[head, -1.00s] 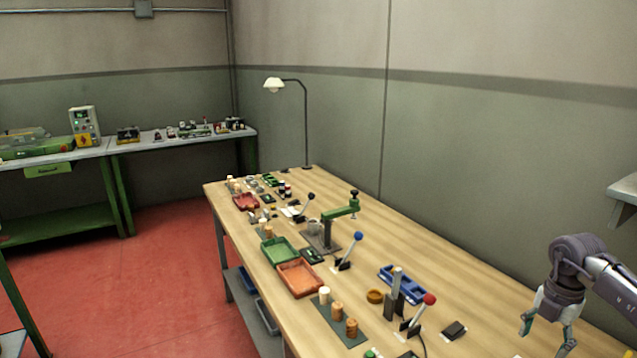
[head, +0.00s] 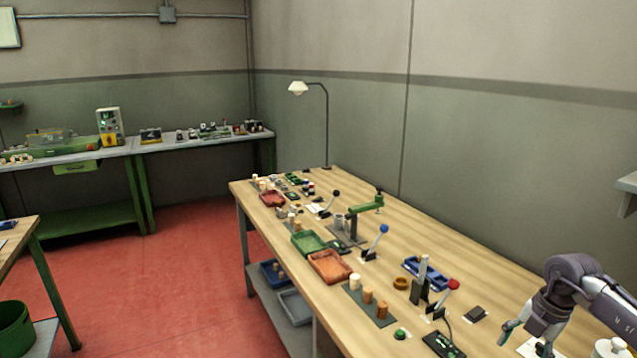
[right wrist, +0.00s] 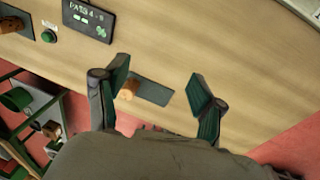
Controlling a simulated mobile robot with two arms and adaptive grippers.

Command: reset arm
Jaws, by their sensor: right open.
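My right gripper (head: 526,340) is at the lower right of the head view, over the near right part of the wooden workbench (head: 470,270). Its two fingers are spread apart and nothing is between them; they also show in the right wrist view (right wrist: 158,85). Beyond the fingers in that view, a cork piece (right wrist: 130,88) sits on a dark mat (right wrist: 155,92). In the head view, cork stoppers, one of them paler (head: 355,282), stand in a row on a grey mat (head: 357,297). My left gripper is not in view.
A red-knob lever (head: 453,285), a blue tray (head: 427,272), an orange tray (head: 330,267) and a green tray (head: 308,242) stand on the bench. A small display (right wrist: 77,18) and a green button (right wrist: 48,37) lie near the gripper. The bench's back strip is clear.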

